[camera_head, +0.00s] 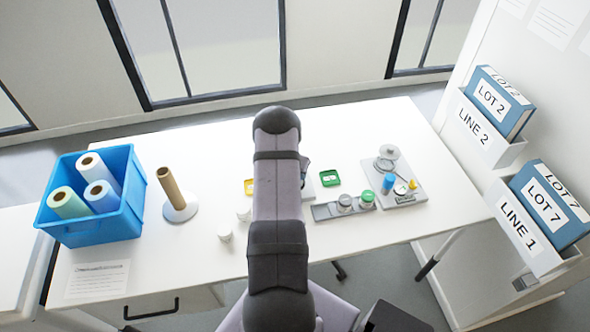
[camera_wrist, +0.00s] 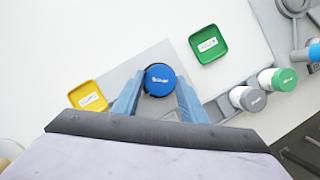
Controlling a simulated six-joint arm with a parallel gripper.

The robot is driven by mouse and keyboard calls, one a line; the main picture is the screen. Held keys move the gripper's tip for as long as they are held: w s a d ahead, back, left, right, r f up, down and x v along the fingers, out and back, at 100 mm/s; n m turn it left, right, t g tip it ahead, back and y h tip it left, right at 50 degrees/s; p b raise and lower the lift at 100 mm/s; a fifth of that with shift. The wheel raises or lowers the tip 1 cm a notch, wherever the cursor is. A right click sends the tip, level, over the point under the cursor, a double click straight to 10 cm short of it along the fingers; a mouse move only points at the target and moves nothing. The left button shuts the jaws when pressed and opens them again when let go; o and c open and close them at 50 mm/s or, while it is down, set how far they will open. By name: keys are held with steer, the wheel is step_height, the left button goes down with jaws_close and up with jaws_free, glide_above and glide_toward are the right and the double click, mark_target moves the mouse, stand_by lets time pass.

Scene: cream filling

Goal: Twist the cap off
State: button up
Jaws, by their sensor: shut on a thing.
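The container body under the cap is hidden, so I cannot tell whether the cap still sits on one. In the head view my arm covers the gripper and the blue cap. A grey-lidded jar (camera_wrist: 248,98) and a green-lidded jar (camera_wrist: 279,79) stand to the right in a grey holder; they also show in the head view (camera_head: 345,203).
A green tray (camera_wrist: 208,45) and a yellow tray (camera_wrist: 88,96) flank the cap. A grey station (camera_head: 405,190) stands right. A blue crate (camera_head: 90,225) with rolls and an upright brown roll (camera_head: 170,186) stand left. White containers (camera_head: 225,233) stand near my arm.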

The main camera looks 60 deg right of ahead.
steer(key=shift+s+r+n+t+p, duration=0.15)
steer(key=shift+n+t+p, duration=0.35)
steer(key=shift+n+p, duration=1.5)
steer(key=shift+d+m+p, duration=0.1)
steer(key=shift+m+p, duration=0.6)
steer(key=shift+p, duration=0.25)
steer(key=shift+n, duration=0.4)
steer(key=shift+y, duration=0.3)
steer(key=o, duration=0.9)
steer(key=shift+f+b, duration=0.25)
steer(key=shift+b, duration=0.5)
steer(key=shift+w+m+g+b, duration=0.2)
steer(key=shift+m+g+b, duration=0.4)
steer(key=shift+m+b, duration=1.85)
steer(key=shift+r+m+g+b, duration=0.1)
steer(key=shift+m+g+b, duration=0.2)
steer(key=shift+b, duration=1.1)
